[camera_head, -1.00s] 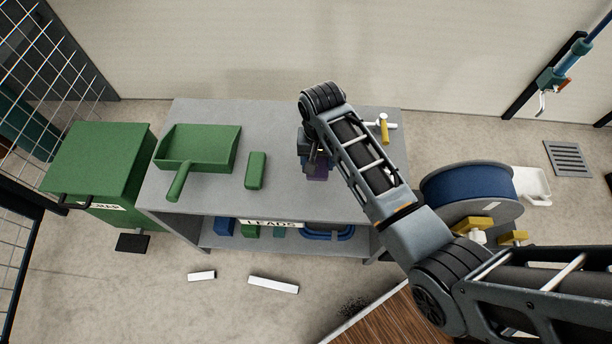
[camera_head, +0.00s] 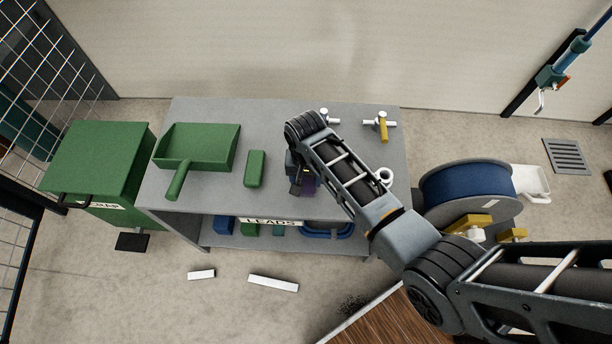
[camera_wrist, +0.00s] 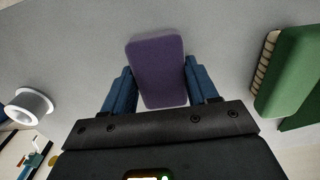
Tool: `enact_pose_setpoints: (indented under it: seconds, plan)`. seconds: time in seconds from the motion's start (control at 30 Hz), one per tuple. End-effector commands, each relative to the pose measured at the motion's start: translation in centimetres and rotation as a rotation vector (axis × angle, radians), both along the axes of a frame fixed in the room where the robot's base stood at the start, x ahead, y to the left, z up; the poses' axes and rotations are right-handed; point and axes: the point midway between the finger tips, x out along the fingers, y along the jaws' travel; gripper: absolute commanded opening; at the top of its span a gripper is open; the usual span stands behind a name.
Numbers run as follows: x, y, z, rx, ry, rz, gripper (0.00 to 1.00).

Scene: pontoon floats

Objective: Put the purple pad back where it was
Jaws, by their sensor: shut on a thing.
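The purple pad (camera_wrist: 158,72) is a rounded block between the two blue fingers of my gripper (camera_wrist: 160,88) in the wrist view. My gripper is shut on it. In the head view the pad (camera_head: 309,184) shows only in part beside my gripper (camera_head: 301,186), over the grey table top (camera_head: 225,200); my arm hides the rest. I cannot tell whether the pad touches the table.
A green brush (camera_head: 255,169) and a green dustpan (camera_head: 205,150) lie left of my gripper. White fittings (camera_head: 384,124), one with a yellow handle, stand at the back right. A white ring (camera_head: 385,176) is right of my arm. The table top between brush and gripper is clear.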

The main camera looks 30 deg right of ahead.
Motion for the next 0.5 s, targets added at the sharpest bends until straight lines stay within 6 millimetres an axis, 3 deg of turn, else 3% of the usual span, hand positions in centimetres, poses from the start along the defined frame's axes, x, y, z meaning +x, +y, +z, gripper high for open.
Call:
enact_pose_setpoints:
  seconds: [0.03,0.07,0.3,0.5]
  plan:
    - [-0.01,0.0,-0.26,0.0,0.0,0.0,0.25]
    - [-0.01,-0.01,-0.25,0.0,0.0,0.0,0.59]
    - [-0.01,0.0,-0.18,0.0,0.0,0.0,0.82]
    - [-0.01,0.0,-0.17,0.0,0.0,0.0,0.84]
